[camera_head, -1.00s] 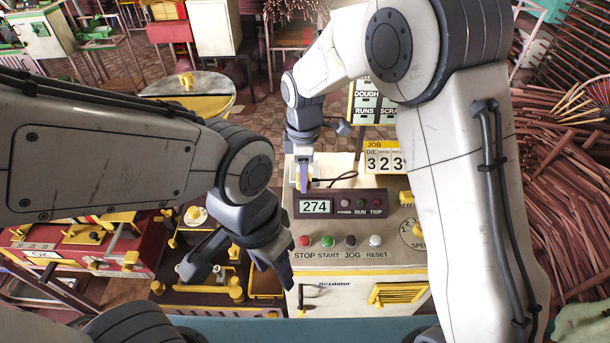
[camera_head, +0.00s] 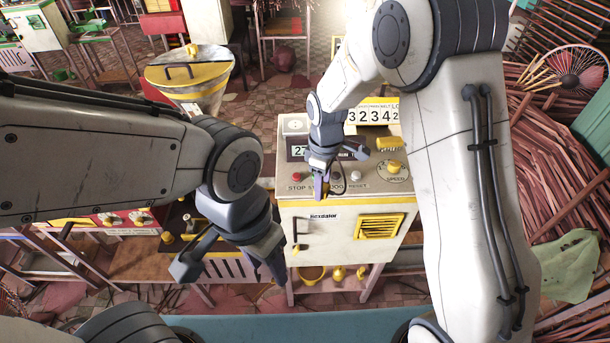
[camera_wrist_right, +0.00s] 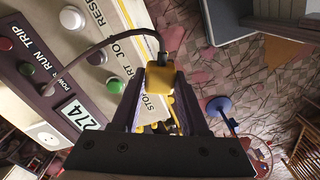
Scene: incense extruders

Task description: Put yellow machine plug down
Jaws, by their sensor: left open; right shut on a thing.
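The yellow machine plug (camera_wrist_right: 160,80) is between the fingers of my right gripper (camera_wrist_right: 158,92) in the right wrist view. A dark cord (camera_wrist_right: 103,45) runs from the plug to the machine's panel. In the head view my right gripper (camera_head: 322,194) is at the front edge of the control panel, and its fingers hide most of the plug. The white machine (camera_head: 335,232) stands below it. A white socket plate (camera_wrist_right: 44,136) is on the panel beside the display. My left gripper (camera_head: 230,268) is open and empty, left of the machine's front.
Panel buttons include a red one (camera_head: 296,177) and a white one (camera_head: 356,175). A yellow speed knob (camera_head: 394,167) is at the right. A yellow-rimmed hopper (camera_head: 190,75) stands behind left. Bundled sticks (camera_head: 555,190) fill the right side. Patterned floor shows in front of the machine.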

